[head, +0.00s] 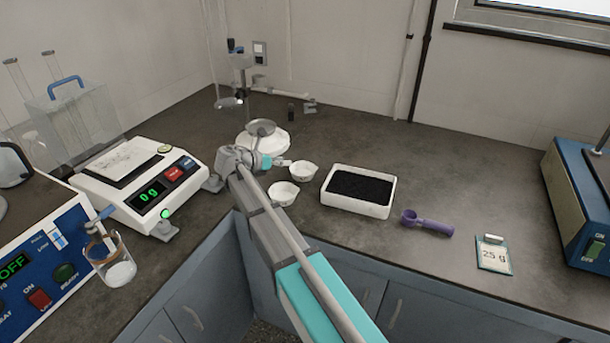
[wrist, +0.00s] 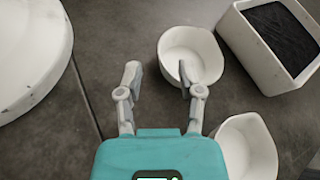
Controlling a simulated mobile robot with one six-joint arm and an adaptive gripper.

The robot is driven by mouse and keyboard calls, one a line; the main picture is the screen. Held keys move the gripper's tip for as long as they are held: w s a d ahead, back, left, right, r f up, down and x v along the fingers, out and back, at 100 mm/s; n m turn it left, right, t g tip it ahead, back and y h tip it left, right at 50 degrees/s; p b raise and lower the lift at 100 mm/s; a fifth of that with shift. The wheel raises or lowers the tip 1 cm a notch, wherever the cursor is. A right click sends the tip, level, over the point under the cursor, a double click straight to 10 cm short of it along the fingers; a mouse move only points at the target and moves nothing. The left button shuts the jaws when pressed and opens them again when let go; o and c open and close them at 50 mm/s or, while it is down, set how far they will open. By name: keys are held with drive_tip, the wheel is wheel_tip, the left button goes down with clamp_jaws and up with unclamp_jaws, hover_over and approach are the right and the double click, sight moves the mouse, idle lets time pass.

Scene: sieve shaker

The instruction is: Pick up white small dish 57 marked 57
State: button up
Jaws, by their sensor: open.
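Two small white dishes stand on the bench, and no number is readable on either. The farther dish (head: 303,171) is in front of my gripper (head: 284,162); it also shows at the top of the wrist view (wrist: 192,50). The nearer dish (head: 283,194) sits to the right of my gripper in the wrist view (wrist: 248,148), partly cut off. In the wrist view my gripper (wrist: 159,76) is open and empty. Its right fingertip overlaps the farther dish's near wall, and its left finger is left of that dish. I cannot tell whether it touches.
A white tray of black granules (head: 357,208) stands right of the dishes. A broad white round object (head: 250,141) lies behind my gripper. A balance (head: 140,178) is at left. A purple scoop (head: 427,223) and a 25 g card (head: 494,257) lie right, with bare bench behind.

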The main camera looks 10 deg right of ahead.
sight(295, 166)
drive_tip(key=shift+f, duration=0.1)
drive_tip(key=shift+d+f+b, duration=0.35)
drive_tip(key=shift+d+b, duration=0.1)
drive_tip(key=shift+b+x, duration=0.9)
drive_tip(key=shift+x, duration=1.15)
drive_tip(key=shift+s+f, duration=0.1)
drive_tip(key=shift+s, duration=0.05)
clamp_jaws()
